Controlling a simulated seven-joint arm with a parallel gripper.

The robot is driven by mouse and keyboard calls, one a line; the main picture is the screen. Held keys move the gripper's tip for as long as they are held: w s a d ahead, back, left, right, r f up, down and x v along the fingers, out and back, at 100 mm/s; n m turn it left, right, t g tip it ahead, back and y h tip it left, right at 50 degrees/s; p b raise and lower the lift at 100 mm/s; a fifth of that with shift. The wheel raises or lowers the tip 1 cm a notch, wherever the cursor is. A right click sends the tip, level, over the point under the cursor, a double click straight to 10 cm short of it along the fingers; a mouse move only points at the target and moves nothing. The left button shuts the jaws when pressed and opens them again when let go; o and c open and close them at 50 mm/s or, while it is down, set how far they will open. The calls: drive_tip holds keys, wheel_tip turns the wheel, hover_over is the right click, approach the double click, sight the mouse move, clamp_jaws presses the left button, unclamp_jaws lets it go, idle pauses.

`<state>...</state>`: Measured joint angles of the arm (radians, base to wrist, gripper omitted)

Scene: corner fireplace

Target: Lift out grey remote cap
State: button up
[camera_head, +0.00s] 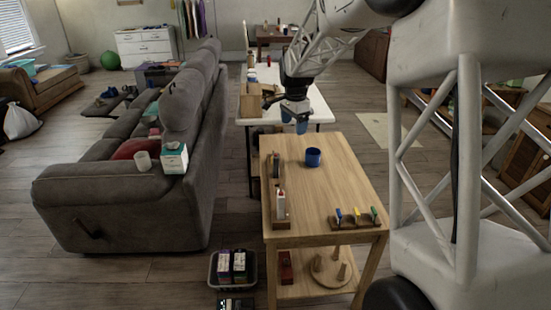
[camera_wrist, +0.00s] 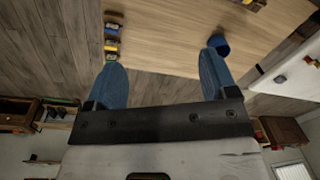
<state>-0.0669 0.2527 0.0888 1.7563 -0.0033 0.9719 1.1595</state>
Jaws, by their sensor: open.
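I cannot make out a grey remote cap in either view. My gripper (camera_head: 300,125) hangs above the far end of the wooden table (camera_head: 335,185). Its two blue fingers are wide apart with nothing between them in the wrist view (camera_wrist: 161,60). A low wooden rack (camera_head: 354,222) at the table's near right holds small blue, yellow and green pieces. It also shows in the wrist view (camera_wrist: 112,37), at upper left. A blue cup (camera_head: 313,158) stands on the table, and appears in the wrist view (camera_wrist: 219,46) by the right fingertip.
A narrow wooden holder along the table's left edge carries a white bottle (camera_head: 281,205) and darker items. A white table (camera_head: 312,108) with a cardboard box (camera_head: 251,102) stands beyond. A grey sofa (camera_head: 185,130) is at left. The wooden table's middle is clear.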

drive_tip(key=w+a+f+m, duration=0.2)
drive_tip(key=w+f+m, duration=0.1)
drive_tip(key=w+f, duration=0.7)
drive_tip(key=m, duration=0.3)
hover_over(276, 154)
drive_tip(key=shift+g, duration=0.4)
drive_tip(key=f, duration=0.7)
drive_tip(key=shift+w+a+f, duration=0.1)
drive_tip(key=shift+w+f, duration=0.15)
drive_tip(key=shift+f, duration=0.2)
drive_tip(key=shift+f, duration=0.1)
drive_tip(key=shift+f, duration=1.15)
drive_tip(key=shift+f, duration=0.15)
drive_tip(key=shift+f, duration=2.5)
